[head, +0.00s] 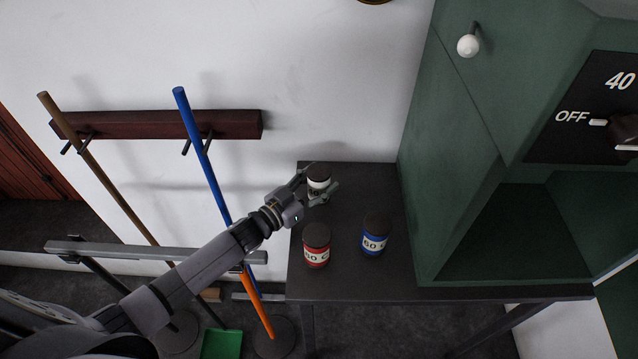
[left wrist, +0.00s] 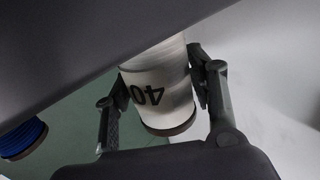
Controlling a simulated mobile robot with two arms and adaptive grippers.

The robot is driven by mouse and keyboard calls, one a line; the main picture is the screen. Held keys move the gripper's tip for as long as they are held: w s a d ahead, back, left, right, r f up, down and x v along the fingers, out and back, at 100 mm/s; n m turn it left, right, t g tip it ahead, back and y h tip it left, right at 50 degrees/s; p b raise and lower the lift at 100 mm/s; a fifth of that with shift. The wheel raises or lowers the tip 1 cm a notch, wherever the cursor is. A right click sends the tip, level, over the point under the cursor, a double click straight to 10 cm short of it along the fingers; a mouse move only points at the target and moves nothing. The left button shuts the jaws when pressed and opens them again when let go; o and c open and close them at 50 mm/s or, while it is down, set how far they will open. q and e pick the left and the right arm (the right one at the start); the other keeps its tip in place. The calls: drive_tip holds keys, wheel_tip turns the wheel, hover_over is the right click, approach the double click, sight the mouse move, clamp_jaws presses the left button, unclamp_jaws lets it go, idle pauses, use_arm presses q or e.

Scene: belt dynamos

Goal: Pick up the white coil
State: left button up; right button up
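The white coil (head: 319,183) has a dark round top and sits at the back of the dark table, near the wall. In the left wrist view the white coil (left wrist: 160,95) shows an upside-down "40" on its label and a brown disc at its lower end. My left gripper (head: 318,188) has a finger on each side of it, and the fingers appear to press on its sides. In the left wrist view the gripper (left wrist: 160,95) frames the coil closely. I cannot tell whether the coil is clear of the table. My right gripper is not in view.
A red coil (head: 316,244) and a blue coil (head: 375,234) stand on the table (head: 345,282) nearer the front. A green cabinet (head: 470,150) with a dial panel rises at the right. Brooms (head: 205,160) lean on a wall rack at the left.

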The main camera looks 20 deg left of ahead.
use_arm(q)
drive_tip(key=c, duration=1.1)
drive_tip(key=shift+r, duration=0.1)
